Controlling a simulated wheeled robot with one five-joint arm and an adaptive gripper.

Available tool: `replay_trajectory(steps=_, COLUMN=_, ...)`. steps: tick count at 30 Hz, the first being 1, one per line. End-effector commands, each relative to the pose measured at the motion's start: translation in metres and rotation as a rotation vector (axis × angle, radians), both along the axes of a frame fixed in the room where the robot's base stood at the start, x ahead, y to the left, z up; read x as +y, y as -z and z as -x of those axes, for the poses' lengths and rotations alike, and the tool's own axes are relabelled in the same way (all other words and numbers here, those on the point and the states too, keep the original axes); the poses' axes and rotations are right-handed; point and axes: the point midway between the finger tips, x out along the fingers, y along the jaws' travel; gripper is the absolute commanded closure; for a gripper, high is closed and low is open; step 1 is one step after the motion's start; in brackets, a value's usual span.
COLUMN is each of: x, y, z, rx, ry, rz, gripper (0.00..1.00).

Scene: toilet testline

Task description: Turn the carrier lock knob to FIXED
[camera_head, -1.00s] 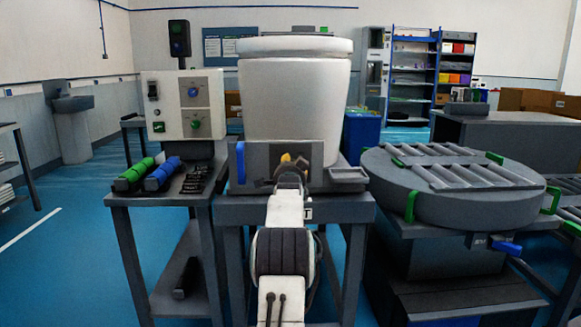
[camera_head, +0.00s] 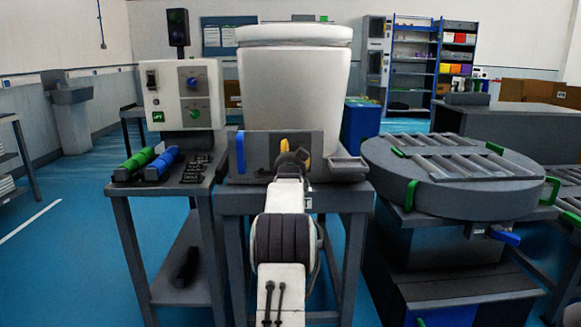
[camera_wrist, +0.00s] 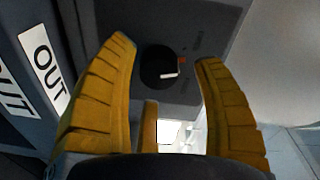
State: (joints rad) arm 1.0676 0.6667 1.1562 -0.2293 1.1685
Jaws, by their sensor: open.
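The carrier lock knob (camera_wrist: 158,67) is a dark round knob with a white pointer bar, on a grey panel face in the wrist view. The pointer lies nearly level, toward the right. A small red mark and faint lettering, too dim to read, sit beside the knob. My gripper (camera_wrist: 166,53) has its yellow fingers spread apart, with the knob seen between the tips; whether they touch it I cannot tell. In the head view my gripper (camera_head: 295,154) is in front of the grey carrier block (camera_head: 257,153), hiding the knob.
A white tank (camera_head: 294,85) stands above the carrier block. A control panel (camera_head: 184,94) and green and blue cylinders (camera_head: 162,163) are on the left table. A round grey turntable (camera_head: 460,183) stands to the right. An OUT label (camera_wrist: 45,59) shows in the wrist view.

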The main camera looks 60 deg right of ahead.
Motion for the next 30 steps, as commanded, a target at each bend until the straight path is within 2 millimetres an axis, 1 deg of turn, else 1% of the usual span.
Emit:
replay_trajectory(steps=21, x=0.074, y=-0.002, z=0.042, rx=0.0, ry=0.001, rz=0.0, gripper=0.39)
replay_trajectory(steps=27, x=0.088, y=-0.003, z=0.049, rx=-0.001, ry=0.001, rz=0.002, gripper=0.39)
replay_trajectory(steps=30, x=0.092, y=-0.003, z=0.052, rx=0.0, ry=0.002, rz=0.001, gripper=0.39)
